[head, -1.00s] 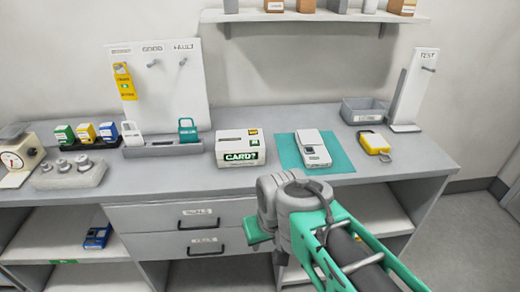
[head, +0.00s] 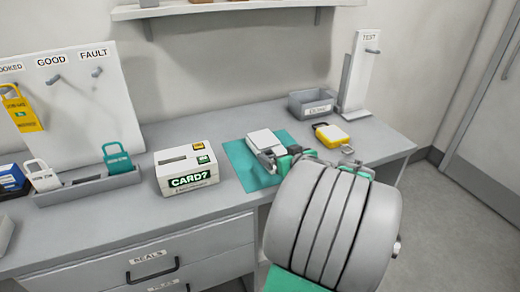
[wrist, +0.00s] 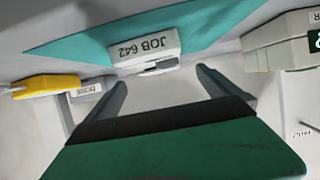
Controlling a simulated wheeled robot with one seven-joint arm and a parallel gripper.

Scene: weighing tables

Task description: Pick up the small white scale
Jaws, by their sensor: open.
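The small white scale (head: 265,141) lies on a teal mat (head: 238,160) on the grey counter, its front partly hidden by my arm. In the wrist view the scale (wrist: 140,50) shows its edge with a "JOB 642" label and appears upside down. My gripper (wrist: 160,78) is open, its two dark fingers apart and pointing towards the scale's labelled edge. Nothing is between the fingers, and a gap seems to separate them from the scale. In the head view my arm hides most of the gripper.
A yellow padlock-like tag (head: 332,135) lies to the right. Behind are a grey bin (head: 315,103) and an upright "TEST" board (head: 362,75). A grey rack (head: 85,187) holds tags at left.

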